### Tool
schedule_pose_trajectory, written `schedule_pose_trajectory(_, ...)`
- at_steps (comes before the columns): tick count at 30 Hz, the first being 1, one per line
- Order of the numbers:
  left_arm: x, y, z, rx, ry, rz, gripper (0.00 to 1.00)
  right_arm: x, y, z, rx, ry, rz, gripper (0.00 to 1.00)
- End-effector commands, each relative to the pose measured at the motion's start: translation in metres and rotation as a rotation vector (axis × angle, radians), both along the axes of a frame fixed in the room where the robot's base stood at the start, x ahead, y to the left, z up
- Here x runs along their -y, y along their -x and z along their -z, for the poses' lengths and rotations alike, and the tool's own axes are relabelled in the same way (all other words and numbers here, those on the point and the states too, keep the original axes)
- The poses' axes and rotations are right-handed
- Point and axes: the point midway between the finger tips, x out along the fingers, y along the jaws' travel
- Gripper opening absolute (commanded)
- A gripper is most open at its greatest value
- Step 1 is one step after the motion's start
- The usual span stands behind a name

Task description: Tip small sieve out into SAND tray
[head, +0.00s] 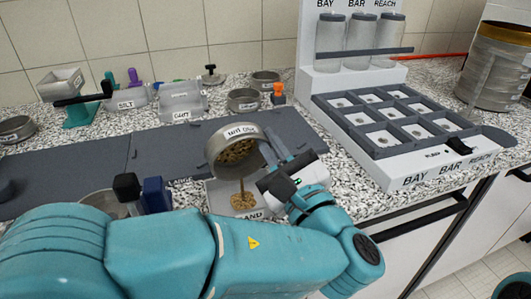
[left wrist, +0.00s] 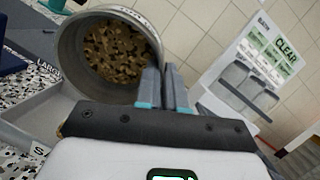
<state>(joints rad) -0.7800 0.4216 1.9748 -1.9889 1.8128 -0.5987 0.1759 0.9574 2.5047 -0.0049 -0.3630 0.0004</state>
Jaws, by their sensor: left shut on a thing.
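The small sieve (head: 222,152) is a round metal pan with a label on its rim, tipped on its side over the SAND tray (head: 216,208). Brown grains pour from it in a thin stream onto a small brown pile (head: 243,201) in the tray. My left gripper (head: 268,152) is shut on the sieve's right side. In the left wrist view the sieve (left wrist: 71,43) still holds many brown grains, and the left fingers (left wrist: 163,88) meet its wall. Part of the tray (left wrist: 50,112) shows below it. My right gripper is not in view.
The SILT tray (head: 128,103) and another labelled tray (head: 182,105) stand at the back left. Metal pans (head: 243,105) stand behind the dark mat (head: 170,142). A compartment rack (head: 355,160) and jars (head: 361,45) are at right. A dark blue object (head: 157,195) stands left of the SAND tray.

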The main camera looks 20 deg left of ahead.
Motion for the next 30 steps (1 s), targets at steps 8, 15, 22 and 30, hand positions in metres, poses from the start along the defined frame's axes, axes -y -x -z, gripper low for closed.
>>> schedule_pose_trajectory(8, 0.0, 0.0, 0.0, 0.0, 0.0, 0.0, 0.0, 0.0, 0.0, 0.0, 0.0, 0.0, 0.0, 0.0)
schedule_pose_trajectory(15, 0.0, 0.0, -0.02, -0.102, 0.096, 0.002, 0.0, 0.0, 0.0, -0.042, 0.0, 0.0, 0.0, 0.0)
schedule_pose_trajectory(22, -0.001, 0.0, -0.027, -0.303, 0.279, -0.002, 0.0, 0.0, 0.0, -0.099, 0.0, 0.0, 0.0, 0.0)
schedule_pose_trajectory(30, -0.001, 0.0, -0.035, -0.519, 0.478, -0.003, 0.0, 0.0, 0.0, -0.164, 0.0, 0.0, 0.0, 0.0)
